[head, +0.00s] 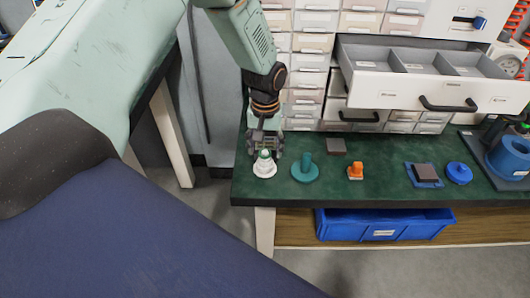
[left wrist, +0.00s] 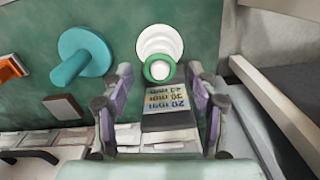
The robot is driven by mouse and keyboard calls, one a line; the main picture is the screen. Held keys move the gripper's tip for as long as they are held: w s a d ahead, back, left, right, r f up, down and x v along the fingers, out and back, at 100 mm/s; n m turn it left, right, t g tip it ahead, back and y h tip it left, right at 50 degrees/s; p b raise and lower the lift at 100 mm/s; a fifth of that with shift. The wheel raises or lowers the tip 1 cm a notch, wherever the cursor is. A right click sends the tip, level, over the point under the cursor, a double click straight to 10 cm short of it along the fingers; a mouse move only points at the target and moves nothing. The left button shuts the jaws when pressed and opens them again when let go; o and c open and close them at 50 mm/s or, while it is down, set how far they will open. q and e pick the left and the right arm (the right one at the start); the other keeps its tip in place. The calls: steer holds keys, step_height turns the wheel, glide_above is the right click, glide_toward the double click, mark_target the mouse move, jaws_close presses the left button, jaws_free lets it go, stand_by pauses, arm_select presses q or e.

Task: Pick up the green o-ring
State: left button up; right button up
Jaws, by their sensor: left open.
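The green o-ring (left wrist: 159,70) sits around the narrow top of a white stepped cone (left wrist: 158,40) on the green bench. In the head view the o-ring (head: 264,154) shows as a small green band above the wide base of the white cone (head: 264,171). My left gripper (head: 265,147) points down, close over the cone's top. In the left wrist view the left gripper (left wrist: 160,76) is open and empty, with one finger on each side of the o-ring and a gap to both. My right gripper is not in view.
A teal disc with a post (head: 304,172) stands just right of the cone. An orange piece (head: 355,171), a dark block (head: 336,147) and a blue knob (head: 459,173) are farther right. A size-marked card (left wrist: 168,108) lies by the cone. An open drawer (head: 385,92) overhangs the bench's back.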

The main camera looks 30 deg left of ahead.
arm_select(q)
steer(key=c, duration=0.9)
steer(key=shift+o, duration=0.2)
steer(key=shift+r, duration=0.15)
step_height(320, 180, up, 17)
steer(key=p, duration=1.1)
steer(key=shift+r, duration=0.15)
